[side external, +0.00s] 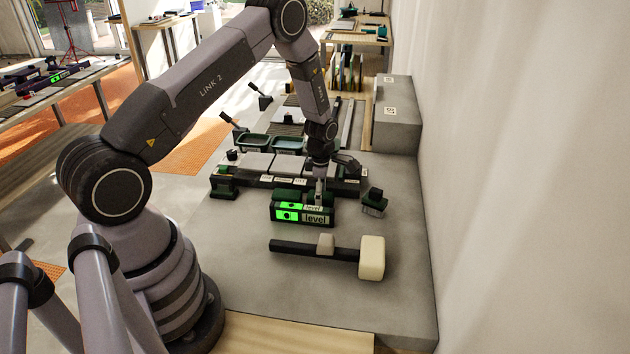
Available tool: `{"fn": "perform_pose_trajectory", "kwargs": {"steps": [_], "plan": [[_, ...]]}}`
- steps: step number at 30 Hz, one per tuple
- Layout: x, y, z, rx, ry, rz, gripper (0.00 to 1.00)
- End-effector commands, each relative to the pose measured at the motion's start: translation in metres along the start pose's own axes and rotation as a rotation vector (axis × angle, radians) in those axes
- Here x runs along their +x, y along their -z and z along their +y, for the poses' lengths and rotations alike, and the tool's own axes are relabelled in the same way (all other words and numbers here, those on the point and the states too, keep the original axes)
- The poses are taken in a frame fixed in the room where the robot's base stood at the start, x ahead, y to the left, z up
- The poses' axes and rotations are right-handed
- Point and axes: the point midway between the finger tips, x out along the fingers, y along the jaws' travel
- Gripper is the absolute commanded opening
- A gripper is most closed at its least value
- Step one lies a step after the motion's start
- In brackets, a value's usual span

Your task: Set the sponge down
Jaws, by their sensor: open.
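My gripper (330,172) is open above and behind the green-lit level (303,212), with one finger spread to the right. A finger reaches down close to the level's top; I cannot tell whether it touches. I see nothing held between the fingers. No sponge is clearly recognisable. A small dark green block with a greyish underside (374,203) sits tilted on the grey slab, right of the level and apart from my gripper; I cannot tell whether it is the sponge.
A mallet with a cream head (372,257) and dark handle lies in front of the level. Grey tiles (257,163) in a dark frame and two green trays (253,142) stand behind. A grey block (397,120) and a wall bound the right. Bare slab (260,290) lies in front.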

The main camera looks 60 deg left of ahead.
Motion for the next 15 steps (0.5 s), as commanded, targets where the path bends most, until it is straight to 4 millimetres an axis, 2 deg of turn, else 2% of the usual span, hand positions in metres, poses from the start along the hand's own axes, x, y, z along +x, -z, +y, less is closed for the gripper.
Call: {"fn": "perform_pose_trajectory", "kwargs": {"steps": [5, 8, 15], "plan": [[-0.011, 0.000, 0.001, 0.000, -0.002, -0.001, 0.59], [-0.028, -0.001, 0.001, 0.000, -0.004, -0.002, 0.59], [-0.082, -0.001, 0.001, 0.000, -0.005, -0.003, 0.59]]}}
